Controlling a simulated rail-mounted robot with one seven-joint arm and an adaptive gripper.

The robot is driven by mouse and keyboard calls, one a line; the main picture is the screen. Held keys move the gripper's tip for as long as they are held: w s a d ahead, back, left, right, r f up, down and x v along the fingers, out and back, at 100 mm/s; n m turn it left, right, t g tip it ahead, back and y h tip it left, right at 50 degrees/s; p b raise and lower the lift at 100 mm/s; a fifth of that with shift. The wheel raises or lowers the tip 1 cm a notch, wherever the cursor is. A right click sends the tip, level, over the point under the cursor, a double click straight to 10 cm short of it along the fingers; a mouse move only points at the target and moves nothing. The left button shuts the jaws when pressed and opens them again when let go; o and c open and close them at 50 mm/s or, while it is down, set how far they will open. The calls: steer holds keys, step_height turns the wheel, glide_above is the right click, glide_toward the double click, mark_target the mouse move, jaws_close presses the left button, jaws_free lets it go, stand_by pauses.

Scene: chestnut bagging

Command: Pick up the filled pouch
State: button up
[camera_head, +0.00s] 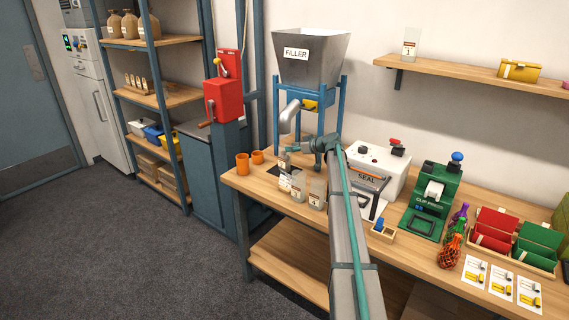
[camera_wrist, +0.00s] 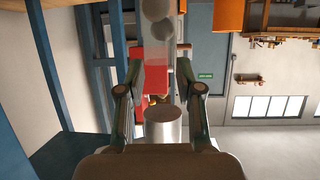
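A clear pouch with a pale label (camera_head: 284,163) stands below the spout (camera_head: 290,115) of the filler (camera_head: 310,60). My gripper (camera_head: 294,150) is at this pouch, small and partly hidden by my arm. In the wrist view, the fingers (camera_wrist: 158,62) stand either side of a grey, see-through strip with dark round shapes, which looks like the pouch (camera_wrist: 156,30). Whether the fingers touch it or leave a gap cannot be told. A pale cylinder, apparently the spout (camera_wrist: 163,127), shows between the finger bases. Two more labelled pouches (camera_head: 316,194) stand on the bench nearby.
Orange cups (camera_head: 242,163) stand left of the pouches. Blue filler legs (camera_head: 276,110) stand close to my gripper.

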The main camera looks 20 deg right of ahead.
mark_target(285, 158)
steer(key=p+x, duration=0.1)
steer(key=x, duration=0.3)
steer(key=shift+w+a, duration=0.1)
jaws_close()
